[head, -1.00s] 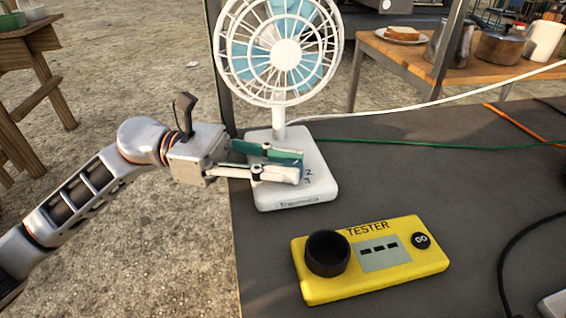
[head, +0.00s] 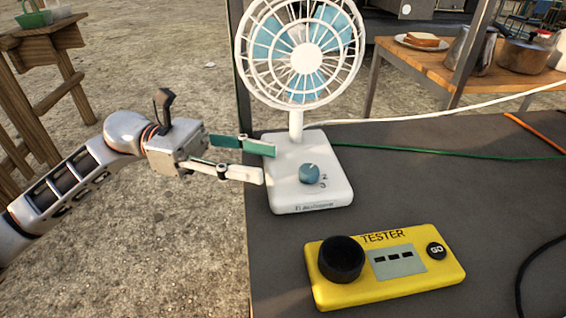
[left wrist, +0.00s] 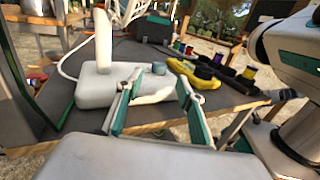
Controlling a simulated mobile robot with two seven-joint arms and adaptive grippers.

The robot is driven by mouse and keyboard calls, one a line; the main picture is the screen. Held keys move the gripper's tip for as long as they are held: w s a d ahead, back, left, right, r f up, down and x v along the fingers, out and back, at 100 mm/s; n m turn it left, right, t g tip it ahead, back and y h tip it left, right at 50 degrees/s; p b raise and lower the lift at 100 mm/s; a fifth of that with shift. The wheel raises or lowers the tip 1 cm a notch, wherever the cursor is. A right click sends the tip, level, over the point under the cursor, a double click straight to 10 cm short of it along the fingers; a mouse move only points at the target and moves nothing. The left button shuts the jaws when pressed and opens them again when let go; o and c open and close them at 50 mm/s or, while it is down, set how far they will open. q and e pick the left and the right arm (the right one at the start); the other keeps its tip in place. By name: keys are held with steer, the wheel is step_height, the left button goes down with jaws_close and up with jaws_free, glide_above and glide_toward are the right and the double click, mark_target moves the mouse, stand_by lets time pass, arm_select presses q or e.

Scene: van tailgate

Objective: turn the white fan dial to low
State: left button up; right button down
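The white fan (head: 304,62) stands upright on its white base (head: 330,191) at the left end of the grey table. Its blue dial (head: 310,174) sits on top of the base, with the marks 2 and 3 visible beside it; the other marks are not readable. In the left wrist view the dial (left wrist: 159,68) rises from the base (left wrist: 97,88) beyond the fingers. My left gripper (head: 269,163) is open and empty, its fingertips at the base's left edge, left of the dial and apart from it. My right gripper is not in view.
A yellow tester (head: 388,268) with a black knob lies in front of the fan. A green cord (head: 420,154) and white cable (head: 440,111) run behind it. A wooden table (head: 425,64) with bread and pots stands behind.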

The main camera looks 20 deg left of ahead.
arm_select(q)
steer(key=shift+s+a, duration=0.2)
steer(key=shift+a, duration=0.9)
steer(key=shift+s+a, duration=0.15)
steer(key=shift+a, duration=0.9)
